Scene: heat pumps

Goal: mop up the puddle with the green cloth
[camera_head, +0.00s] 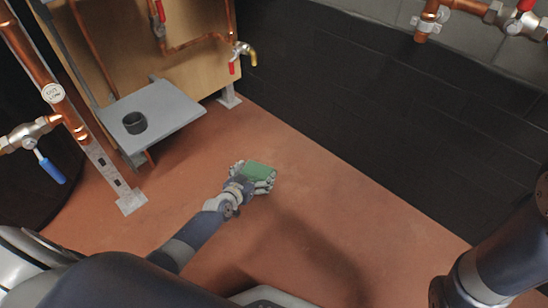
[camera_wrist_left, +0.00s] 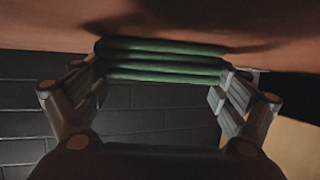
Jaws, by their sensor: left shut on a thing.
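The green cloth (camera_head: 260,169) is a small folded pad between the fingers of my left gripper (camera_head: 256,178), low over the red floor. In the left wrist view the green cloth (camera_wrist_left: 160,62) shows as stacked folds spanning the gap between the fingers of my left gripper (camera_wrist_left: 160,85), with the floor close by it. I cannot tell if the cloth touches the floor. No clear puddle edge shows; a faint lighter patch of floor (camera_head: 292,163) lies right of the cloth. My right arm shows at the lower right, its gripper out of view.
Copper pipes with a blue-handled valve (camera_head: 48,167) are at the left. A dark tiled wall (camera_head: 370,100) bounds the back. Floor toward the right is clear.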

